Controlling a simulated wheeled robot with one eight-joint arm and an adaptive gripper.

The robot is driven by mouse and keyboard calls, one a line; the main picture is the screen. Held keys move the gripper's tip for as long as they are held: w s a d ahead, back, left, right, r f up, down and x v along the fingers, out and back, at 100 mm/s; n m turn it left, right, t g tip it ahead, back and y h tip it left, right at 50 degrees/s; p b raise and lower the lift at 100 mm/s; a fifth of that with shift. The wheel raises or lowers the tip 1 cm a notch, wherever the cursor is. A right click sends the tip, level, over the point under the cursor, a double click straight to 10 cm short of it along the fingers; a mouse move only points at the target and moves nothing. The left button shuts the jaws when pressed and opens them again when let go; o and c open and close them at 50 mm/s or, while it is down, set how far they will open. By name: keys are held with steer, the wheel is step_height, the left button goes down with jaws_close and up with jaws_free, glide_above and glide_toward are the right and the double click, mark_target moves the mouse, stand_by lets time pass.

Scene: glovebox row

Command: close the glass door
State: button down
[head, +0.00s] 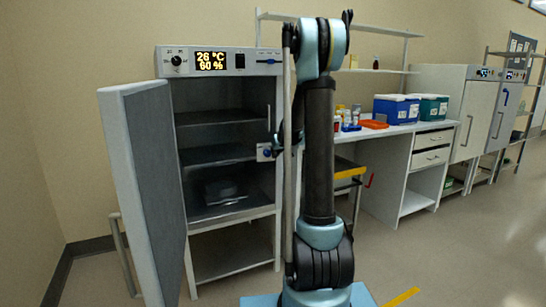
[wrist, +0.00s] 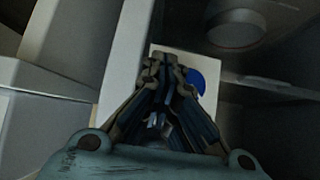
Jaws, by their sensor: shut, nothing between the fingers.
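A cabinet (head: 222,62) with a lit display stands at the left in the head view, its interior dark with several shelves. Its thick grey outer door (head: 158,180) stands wide open to the left. No clear outline of a glass pane shows, so I cannot tell the glass door's angle. A white plate with a blue round knob (head: 264,153) is at the cabinet's right front edge; the blue knob also shows in the wrist view (wrist: 197,80). My gripper (wrist: 172,58) is shut and empty, its tips over the white plate beside the knob. In the head view the arm partly hides it.
A small dark box (head: 222,190) lies on a lower shelf inside the cabinet. To the right, a bench (head: 400,129) holds bottles, a red tray (head: 374,125) and blue and green boxes. Floor is clear at the front right, with a yellow strip (head: 402,297).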

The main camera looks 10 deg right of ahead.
steer(key=w, duration=0.3)
steer(key=shift+w+a, duration=0.1)
steer(key=shift+a, duration=0.15)
stand_by(0.4)
